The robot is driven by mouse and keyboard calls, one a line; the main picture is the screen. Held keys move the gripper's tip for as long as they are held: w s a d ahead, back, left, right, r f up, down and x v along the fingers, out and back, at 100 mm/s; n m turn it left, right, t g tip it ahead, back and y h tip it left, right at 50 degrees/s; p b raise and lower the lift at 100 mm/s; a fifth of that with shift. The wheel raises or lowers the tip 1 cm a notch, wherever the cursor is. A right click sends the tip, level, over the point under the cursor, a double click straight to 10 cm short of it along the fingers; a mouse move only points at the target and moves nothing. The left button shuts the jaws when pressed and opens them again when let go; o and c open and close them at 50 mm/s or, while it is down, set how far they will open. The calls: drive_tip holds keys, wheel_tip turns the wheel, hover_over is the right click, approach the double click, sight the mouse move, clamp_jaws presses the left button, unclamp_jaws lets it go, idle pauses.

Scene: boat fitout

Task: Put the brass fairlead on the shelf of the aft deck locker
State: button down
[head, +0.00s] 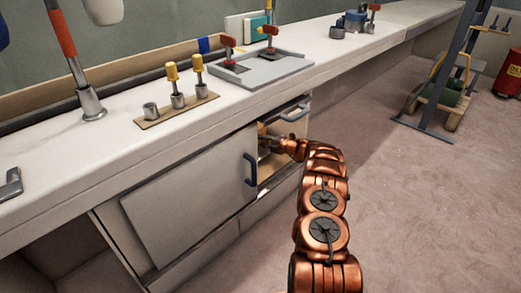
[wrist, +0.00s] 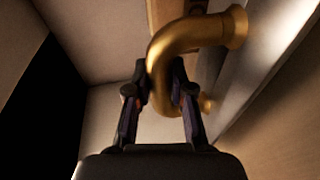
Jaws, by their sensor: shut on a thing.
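The brass fairlead (wrist: 165,50), a curved golden tube with flared ends, is between the fingers of my gripper (wrist: 160,92) in the wrist view. The gripper is shut on it, and the fairlead sticks up beyond the fingertips. In the head view my copper arm reaches into the open right part of the locker (head: 185,200) under the counter. The gripper is mostly hidden inside there, and I cannot make out the fairlead clearly. Pale inner walls (wrist: 90,25) surround the gripper. I cannot tell which surface is the shelf or whether the fairlead touches it.
The locker's pale door panel (head: 190,195) has a dark handle (head: 250,169) beside the opening. The white counter (head: 120,140) carries a grey tray (head: 290,70) and a rack of yellow-topped pieces (head: 178,108).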

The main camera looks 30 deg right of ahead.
sight(261, 150)
drive_tip(key=shift+f+b, duration=0.55)
drive_tip(key=shift+f, duration=1.05)
drive_tip(key=shift+f, duration=0.1)
drive_tip(key=c, duration=1)
unclamp_jaws()
drive_tip(key=shift+f, duration=0.1)
drive_tip(key=shift+r, duration=0.2)
drive_tip(key=p+v, duration=0.3)
drive_tip(key=v, duration=0.7)
drive_tip(key=shift+s+d, duration=0.1)
drive_tip(key=shift+s, duration=0.1)
drive_tip(key=shift+s+d+r+p, duration=0.1)
drive_tip(key=shift+s+p, duration=0.1)
drive_tip(key=shift+s, duration=0.15)
drive_tip(key=shift+s+d+p, duration=0.1)
drive_tip(key=shift+s+p, duration=0.05)
drive_tip(key=shift+s, duration=0.2)
